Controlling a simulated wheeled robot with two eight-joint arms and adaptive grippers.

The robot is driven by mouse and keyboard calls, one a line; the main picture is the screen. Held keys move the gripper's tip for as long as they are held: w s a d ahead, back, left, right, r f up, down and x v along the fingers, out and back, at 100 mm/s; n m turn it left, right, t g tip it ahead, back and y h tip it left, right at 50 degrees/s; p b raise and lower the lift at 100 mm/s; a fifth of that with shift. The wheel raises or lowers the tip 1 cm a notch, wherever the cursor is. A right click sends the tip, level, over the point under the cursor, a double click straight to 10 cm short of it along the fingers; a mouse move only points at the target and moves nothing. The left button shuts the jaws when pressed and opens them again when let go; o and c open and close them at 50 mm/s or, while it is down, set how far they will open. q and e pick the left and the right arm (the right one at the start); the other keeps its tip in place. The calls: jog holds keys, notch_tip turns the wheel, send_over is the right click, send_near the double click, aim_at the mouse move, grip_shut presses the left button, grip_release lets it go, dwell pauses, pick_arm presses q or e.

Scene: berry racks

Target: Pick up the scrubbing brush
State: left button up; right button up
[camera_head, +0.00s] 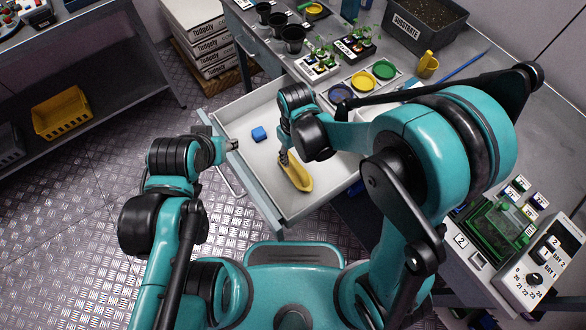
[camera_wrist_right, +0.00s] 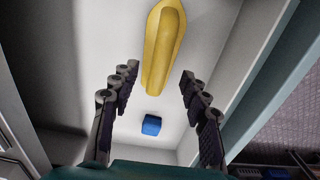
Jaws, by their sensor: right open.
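My right gripper (camera_head: 284,158) is over the drawer, pointing down at the brush's far end. In the wrist view its two fingers (camera_wrist_right: 157,82) are apart, with the brush's end between them in the picture and nothing gripped. My left gripper (camera_head: 232,146) is near the drawer's front edge; its jaws are too small to read.
The pale drawer (camera_head: 262,186) also holds a small blue block (camera_head: 259,134), away from the brush. The drawer walls stand close around my right gripper.

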aim_at(295, 162)
notch_tip(295, 162, down, 6)
jog(key=b, duration=0.3)
jog(key=shift+r, duration=0.1)
grip_shut()
